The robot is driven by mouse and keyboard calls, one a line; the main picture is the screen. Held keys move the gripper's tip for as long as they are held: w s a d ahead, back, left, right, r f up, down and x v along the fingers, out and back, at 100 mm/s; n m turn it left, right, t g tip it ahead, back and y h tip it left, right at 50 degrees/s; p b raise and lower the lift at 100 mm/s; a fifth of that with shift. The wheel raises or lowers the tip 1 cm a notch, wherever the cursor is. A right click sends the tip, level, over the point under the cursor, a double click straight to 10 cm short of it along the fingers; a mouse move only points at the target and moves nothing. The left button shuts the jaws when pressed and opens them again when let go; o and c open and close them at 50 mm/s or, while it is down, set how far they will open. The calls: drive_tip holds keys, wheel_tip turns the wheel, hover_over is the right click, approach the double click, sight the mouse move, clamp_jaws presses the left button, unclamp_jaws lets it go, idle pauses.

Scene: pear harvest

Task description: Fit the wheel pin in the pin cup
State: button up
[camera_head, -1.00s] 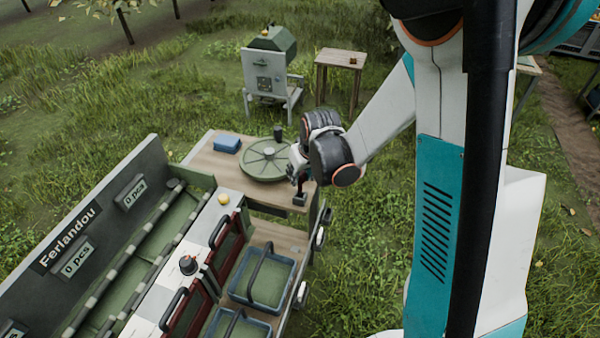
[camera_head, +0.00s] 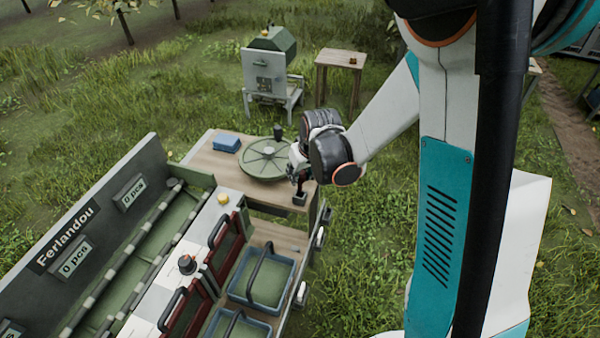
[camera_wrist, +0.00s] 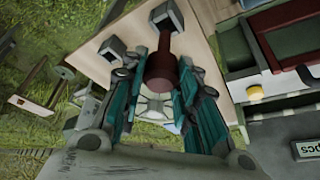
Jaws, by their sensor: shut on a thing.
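My gripper (camera_head: 298,172) is at the right side of the wooden table, beside the green wheel (camera_head: 262,162). In the wrist view its teal fingers (camera_wrist: 158,95) are closed around a dark red pin (camera_wrist: 161,70) with a wide round head and a narrower shaft. The shaft points up the picture, toward a dark square cup (camera_wrist: 166,13). I cannot tell whether the shaft is in that cup or only in front of it. A second dark square cup (camera_wrist: 114,49) is to the left. The head view shows a dark cup (camera_head: 300,198) at the table's near right corner, below my gripper.
A blue box (camera_head: 226,142) lies on the table left of the wheel. A sorting bench (camera_head: 75,225) and blue crates (camera_head: 262,308) stand nearer. A grey-green machine (camera_head: 270,75) and small wooden table (camera_head: 340,58) stand on the grass behind.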

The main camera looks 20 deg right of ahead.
sight(300, 191)
drive_tip(key=shift+f, duration=0.1)
idle(0.3)
drive_tip(key=shift+f+b, duration=0.35)
drive_tip(key=shift+b, duration=0.1)
drive_tip(key=shift+f+b, duration=1.5)
drive_tip(key=shift+f, duration=0.1)
idle(0.5)
drive_tip(key=shift+f+b, duration=0.3)
drive_tip(key=shift+b, duration=0.05)
drive_tip(key=o, duration=1.2)
drive_tip(key=shift+c, duration=0.2)
drive_tip(key=shift+o, duration=0.3)
